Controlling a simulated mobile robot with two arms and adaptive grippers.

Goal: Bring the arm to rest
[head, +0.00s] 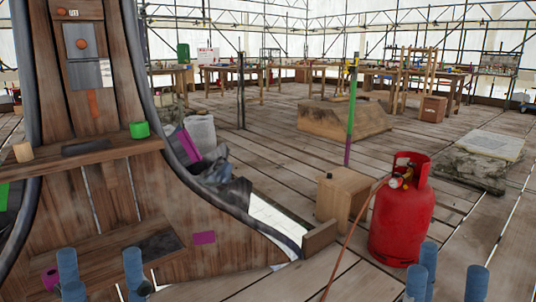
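Contact between the left fingers and the ledge cannot be told.
A green cylinder (139,130) and a wooden block (23,152) sit on the spire's upper shelf (90,156). A wooden box (340,198) stands left of the gas cylinder, with a hose crossing in front. Workbenches (225,68) line the back.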

